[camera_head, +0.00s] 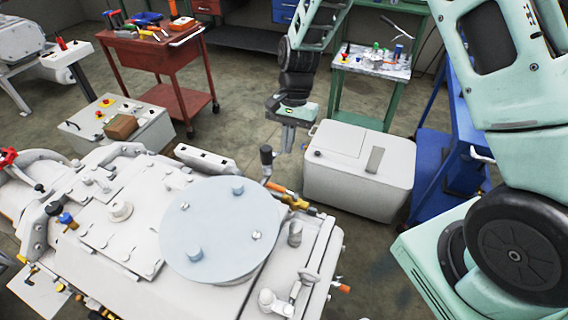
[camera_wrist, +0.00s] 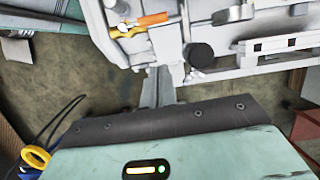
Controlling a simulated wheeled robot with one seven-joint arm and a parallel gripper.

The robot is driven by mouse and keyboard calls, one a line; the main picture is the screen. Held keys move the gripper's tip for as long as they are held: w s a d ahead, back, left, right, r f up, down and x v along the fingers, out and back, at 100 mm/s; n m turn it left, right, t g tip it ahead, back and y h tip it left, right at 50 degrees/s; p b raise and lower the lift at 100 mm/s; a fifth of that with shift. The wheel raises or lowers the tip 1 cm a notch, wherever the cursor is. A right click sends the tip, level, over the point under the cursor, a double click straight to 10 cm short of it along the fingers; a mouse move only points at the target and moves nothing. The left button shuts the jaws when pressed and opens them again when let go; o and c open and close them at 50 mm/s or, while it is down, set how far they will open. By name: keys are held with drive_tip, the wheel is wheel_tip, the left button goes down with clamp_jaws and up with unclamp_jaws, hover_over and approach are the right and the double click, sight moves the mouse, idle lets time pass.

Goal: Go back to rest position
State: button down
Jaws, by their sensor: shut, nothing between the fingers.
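My gripper (camera_head: 287,142) hangs from the arm at the upper middle of the head view, pointing down. It is past the far edge of the large white machine (camera_head: 130,215), between it and a white box-shaped unit (camera_head: 359,170). In the wrist view my gripper (camera_wrist: 160,88) is shut and holds nothing. The machine's side (camera_wrist: 265,55) fills the upper right there. A round pale disc (camera_head: 222,230) with blue knobs lies on top of the machine. A black-topped post (camera_head: 266,160) stands just left of my gripper in the head view.
A red tool cart (camera_head: 155,50) stands at the back left, with a grey control box (camera_head: 118,122) in front of it. A green-framed table (camera_head: 372,62) stands behind the white unit. A blue cabinet (camera_head: 443,165) is at the right. Floor is open between cart and table.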

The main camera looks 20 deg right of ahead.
drive_tip(key=shift+b+v, duration=0.5)
drive_tip(key=shift+v, duration=1.85)
drive_tip(key=s+a+r+n+b, duration=0.4)
drive_tip(key=s+a+n, duration=0.4)
drive_tip(key=s, duration=0.5)
drive_tip(key=s+n+t+h+b, duration=0.1)
drive_tip(key=s+n+t+b, duration=0.1)
drive_tip(key=s+n, duration=0.6)
drive_tip(key=s+f, duration=0.1)
drive_tip(key=s, duration=0.4)
drive_tip(key=shift+s+a+h, duration=0.2)
drive_tip(key=shift+s+h, duration=0.2)
